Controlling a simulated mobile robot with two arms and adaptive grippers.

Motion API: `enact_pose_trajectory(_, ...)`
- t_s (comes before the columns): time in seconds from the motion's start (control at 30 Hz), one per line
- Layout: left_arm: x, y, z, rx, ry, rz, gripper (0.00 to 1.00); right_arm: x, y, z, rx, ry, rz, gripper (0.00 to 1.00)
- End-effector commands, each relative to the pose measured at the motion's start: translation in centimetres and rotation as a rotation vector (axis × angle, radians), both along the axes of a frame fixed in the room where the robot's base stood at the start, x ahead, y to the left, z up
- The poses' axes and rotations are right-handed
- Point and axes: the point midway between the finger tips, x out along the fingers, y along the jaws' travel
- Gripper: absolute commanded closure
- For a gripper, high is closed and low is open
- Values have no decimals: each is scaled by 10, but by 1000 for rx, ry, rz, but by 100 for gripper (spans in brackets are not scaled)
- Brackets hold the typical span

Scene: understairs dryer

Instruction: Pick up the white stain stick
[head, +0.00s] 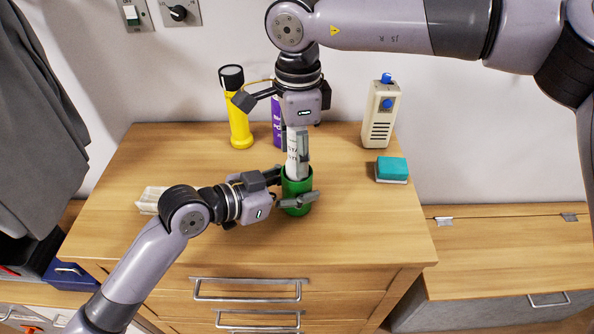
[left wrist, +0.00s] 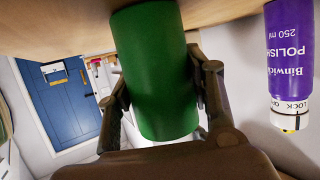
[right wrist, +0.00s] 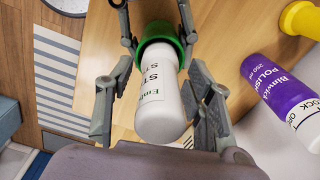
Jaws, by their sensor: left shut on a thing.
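The white stain stick (head: 296,158) stands upright inside a green cup (head: 299,196) on the wooden cabinet top. Its upper body sticks out of the cup, and the right wrist view shows dark lettering on the stick (right wrist: 158,90); its lower end is hidden in the cup. My left gripper (head: 288,190) is shut on the green cup from the left side, with a finger on each side of the cup (left wrist: 155,75). My right gripper (right wrist: 160,75) points down from above, open, with its fingers on both sides of the stick and visible gaps to it.
A purple polish bottle (head: 277,124) and a yellow torch (head: 237,108) stand behind the cup. A beige device with blue knobs (head: 381,113) and a teal-topped block (head: 391,168) are to the right. A pale block (head: 150,199) lies left. The front right top is clear.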

Motion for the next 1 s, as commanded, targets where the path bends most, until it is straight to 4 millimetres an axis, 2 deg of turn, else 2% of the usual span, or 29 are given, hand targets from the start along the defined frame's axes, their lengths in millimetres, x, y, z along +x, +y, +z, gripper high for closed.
enact_pose_trajectory(0.07, 0, 0, 1, -1, -1, 0, 80, 0, 0, 0, 0, 0, 0, 59)
enact_pose_trajectory(0.67, 0, 0, 1, -1, -1, 0, 80, 0, 0, 0, 0, 0, 0, 99)
enact_pose_trajectory(1.0, 0, 0, 1, -1, -1, 0, 80, 0, 0, 1, 0, 0, 0, 100)
